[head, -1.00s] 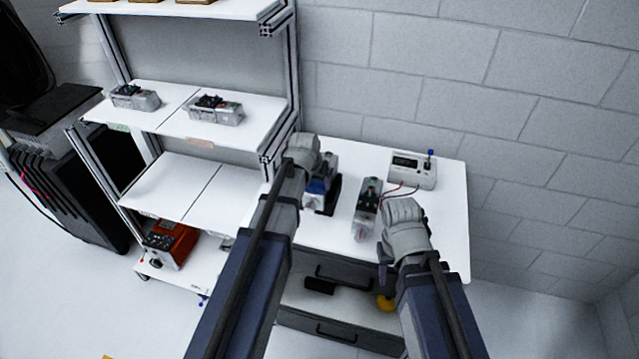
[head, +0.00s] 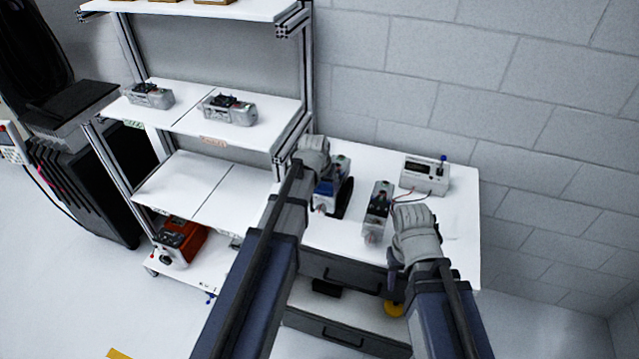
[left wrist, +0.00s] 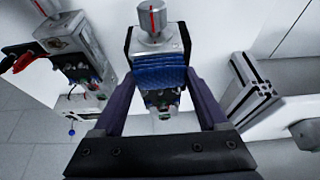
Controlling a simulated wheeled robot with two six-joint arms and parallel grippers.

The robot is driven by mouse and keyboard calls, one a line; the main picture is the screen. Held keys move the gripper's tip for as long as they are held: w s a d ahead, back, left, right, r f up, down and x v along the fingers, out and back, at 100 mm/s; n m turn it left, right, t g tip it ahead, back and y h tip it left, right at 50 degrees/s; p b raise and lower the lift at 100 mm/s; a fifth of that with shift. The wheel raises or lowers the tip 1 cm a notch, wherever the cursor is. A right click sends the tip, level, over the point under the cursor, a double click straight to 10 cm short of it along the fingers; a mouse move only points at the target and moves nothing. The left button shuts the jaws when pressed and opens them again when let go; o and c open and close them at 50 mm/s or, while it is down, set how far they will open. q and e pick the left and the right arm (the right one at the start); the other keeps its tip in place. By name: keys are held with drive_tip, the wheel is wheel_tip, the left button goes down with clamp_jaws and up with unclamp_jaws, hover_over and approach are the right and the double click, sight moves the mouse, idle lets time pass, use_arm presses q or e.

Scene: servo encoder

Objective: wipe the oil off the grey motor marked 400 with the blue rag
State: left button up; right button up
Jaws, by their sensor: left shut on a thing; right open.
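The blue rag (head: 322,188) is a quilted pad. In the left wrist view the rag (left wrist: 160,77) sits between the fingers of my left gripper (left wrist: 157,50), against a grey motor with a silver round end (left wrist: 150,22). My left gripper (head: 329,187) is shut on the rag at this motor (head: 342,167) on the table. No 400 mark is readable. A second grey motor (head: 377,208) stands to the right, and it also shows in the left wrist view (left wrist: 70,42). My right gripper (head: 394,270) is open and empty near the table's front edge. Any oil cannot be made out.
A white meter box (head: 425,175) with wires stands at the table's back right. A shelf rack (head: 292,150) with motors (head: 230,108) rises close on the left. An orange device (head: 180,242) sits low. Dark drawers (head: 352,275) are under the white table (head: 455,220), whose right side is clear.

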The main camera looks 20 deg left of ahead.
use_arm(q)
drive_tip(key=shift+d, duration=1.2)
drive_tip(key=shift+r, duration=0.1)
wheel_tip(320, 180, up, 6)
drive_tip(key=p, duration=0.6)
wheel_tip(320, 180, up, 3)
drive_tip(key=p, duration=0.3)
